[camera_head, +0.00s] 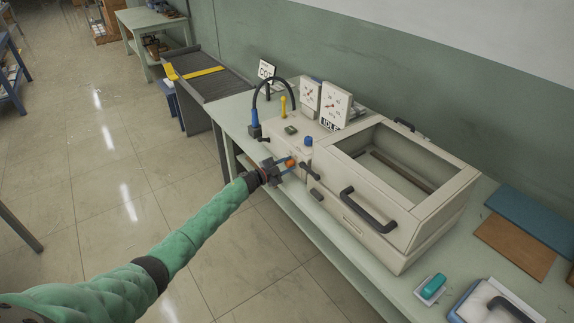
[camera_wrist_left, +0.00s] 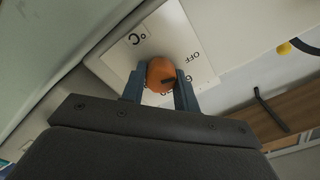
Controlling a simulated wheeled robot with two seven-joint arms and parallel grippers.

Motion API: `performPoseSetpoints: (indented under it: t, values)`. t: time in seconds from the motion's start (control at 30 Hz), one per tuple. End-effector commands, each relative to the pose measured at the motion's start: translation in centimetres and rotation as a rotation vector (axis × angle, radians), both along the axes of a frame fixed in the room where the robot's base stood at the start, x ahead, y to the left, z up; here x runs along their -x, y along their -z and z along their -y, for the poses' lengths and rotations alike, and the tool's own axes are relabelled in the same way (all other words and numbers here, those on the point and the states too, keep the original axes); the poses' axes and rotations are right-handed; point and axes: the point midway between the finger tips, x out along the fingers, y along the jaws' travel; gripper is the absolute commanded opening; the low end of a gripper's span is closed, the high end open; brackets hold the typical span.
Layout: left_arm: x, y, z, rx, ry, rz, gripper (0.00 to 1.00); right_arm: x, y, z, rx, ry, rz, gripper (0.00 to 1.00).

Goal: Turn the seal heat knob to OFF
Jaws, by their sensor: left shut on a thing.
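The seal heat knob is an orange round knob (camera_wrist_left: 160,76) with a dark pointer mark, on a white plate (camera_wrist_left: 196,62) marked "OFF" and "°C". In the head view the knob (camera_head: 290,163) sits on the front of the cream sealing machine (camera_head: 330,178). My left gripper (camera_wrist_left: 161,88) is shut on the knob, one blue-grey finger at each side. The fingers also show in the head view (camera_head: 285,165). My right gripper is not in view.
The machine lid has a black handle (camera_head: 367,209). A teal item (camera_head: 433,286) lies on the bench at right. The floor in front is clear.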

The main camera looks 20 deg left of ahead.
Motion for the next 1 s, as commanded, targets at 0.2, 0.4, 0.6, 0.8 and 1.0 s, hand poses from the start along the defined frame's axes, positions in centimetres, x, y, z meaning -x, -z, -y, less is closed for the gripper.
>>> performPoseSetpoints:
  t: [0.2, 0.4, 0.6, 0.8, 1.0]
  values:
    - [0.0, 0.1, -0.2, 0.000, -0.002, -0.002, 0.08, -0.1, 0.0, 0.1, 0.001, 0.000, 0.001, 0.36]
    - [0.0, 0.1, -0.2, 0.000, -0.002, -0.002, 0.50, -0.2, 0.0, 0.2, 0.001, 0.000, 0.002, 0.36]
    - [0.0, 0.1, -0.1, 0.000, -0.001, -0.001, 0.52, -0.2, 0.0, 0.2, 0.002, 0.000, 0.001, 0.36]
    - [0.4, 0.2, -0.4, -0.001, -0.001, 0.000, 0.52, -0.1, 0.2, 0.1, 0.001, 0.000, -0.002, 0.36]
    - [2.2, 0.4, -1.9, -0.003, -0.002, -0.001, 0.52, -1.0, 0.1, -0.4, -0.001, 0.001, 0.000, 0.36]
